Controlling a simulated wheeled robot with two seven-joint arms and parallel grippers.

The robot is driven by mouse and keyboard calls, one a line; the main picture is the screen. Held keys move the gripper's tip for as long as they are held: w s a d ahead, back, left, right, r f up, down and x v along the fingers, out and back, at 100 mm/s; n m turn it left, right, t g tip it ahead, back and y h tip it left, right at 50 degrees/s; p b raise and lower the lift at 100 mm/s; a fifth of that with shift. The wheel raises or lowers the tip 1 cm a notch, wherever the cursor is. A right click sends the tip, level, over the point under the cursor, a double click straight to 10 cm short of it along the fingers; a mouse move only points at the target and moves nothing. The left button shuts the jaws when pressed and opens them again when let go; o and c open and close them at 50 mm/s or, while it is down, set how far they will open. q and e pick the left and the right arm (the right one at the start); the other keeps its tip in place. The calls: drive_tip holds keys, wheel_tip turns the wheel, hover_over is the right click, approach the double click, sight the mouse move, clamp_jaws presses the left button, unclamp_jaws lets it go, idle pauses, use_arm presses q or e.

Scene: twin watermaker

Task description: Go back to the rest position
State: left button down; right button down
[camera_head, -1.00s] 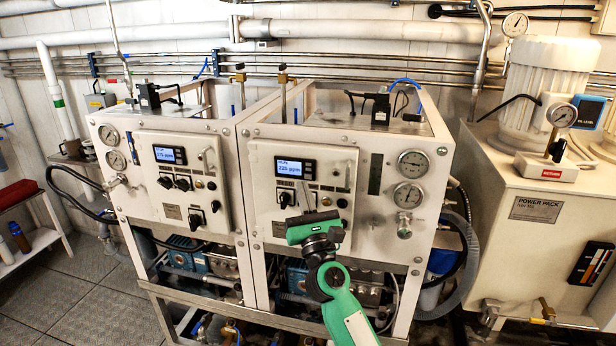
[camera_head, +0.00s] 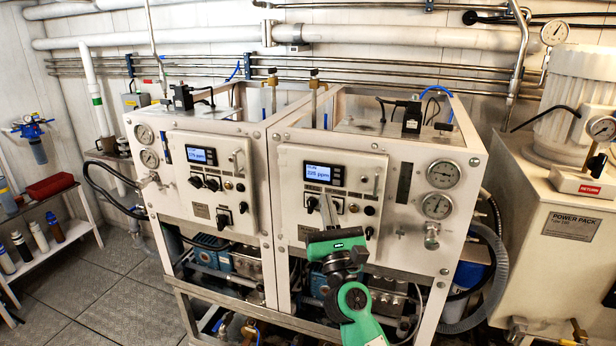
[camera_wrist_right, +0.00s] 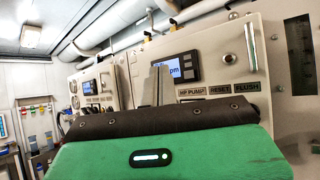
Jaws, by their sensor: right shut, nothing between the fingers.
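My right gripper (camera_head: 325,207) is in front of the right-hand watermaker unit (camera_head: 290,228), just below its lit display (camera_head: 325,175). Its two thin fingers are shut with nothing between them and point up toward the panel. In the right wrist view the shut fingers (camera_wrist_right: 160,84) stand in front of part of the display (camera_wrist_right: 183,66). I cannot tell whether the fingertips touch the panel. My left gripper does not show in either view.
A second watermaker unit (camera_head: 157,213) stands directly left. A power pack (camera_head: 535,225) stands at the right. A shelf with bottles (camera_head: 50,238) and a red box (camera_head: 49,186) is at the far left. The tiled floor (camera_head: 95,290) there is clear.

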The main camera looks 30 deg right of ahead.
drive_tip(key=w+a+f+n+g+y, duration=0.25)
drive_tip(key=f+n, duration=0.45)
drive_tip(key=f, duration=0.6)
drive_tip(key=w+a+f+n+g+y, duration=0.3)
drive_tip(key=f+n, duration=0.4)
drive_tip(key=f, duration=0.7)
drive_tip(key=s+a+f+n+g+y, duration=0.1)
drive_tip(key=s+f+n, duration=0.15)
drive_tip(key=f, duration=0.55)
drive_tip(key=s+a+f+n+g+y, duration=0.15)
drive_tip(key=f+n, duration=0.25)
drive_tip(key=f, duration=0.5)
drive_tip(key=s+f+n+g, duration=0.2)
drive_tip(key=f+n, duration=0.1)
drive_tip(key=f, duration=0.5)
drive_tip(key=s+a+f+n+g, duration=0.3)
drive_tip(key=s+f+n+g, duration=0.5)
drive_tip(key=s+f, duration=1.4)
drive_tip(key=s+d+f+n+g, duration=0.1)
drive_tip(key=s+f+n, duration=0.4)
drive_tip(key=s, duration=0.8)
drive_tip(key=s+d+f+n+g, duration=0.1)
drive_tip(key=s+f+n+g, duration=0.3)
drive_tip(key=s, duration=0.9)
wheel_tip(320, 180, down, 3)
drive_tip(key=shift+s+d+f+n, duration=0.15)
drive_tip(key=shift+s+n, duration=0.2)
drive_tip(key=shift+n, duration=0.5)
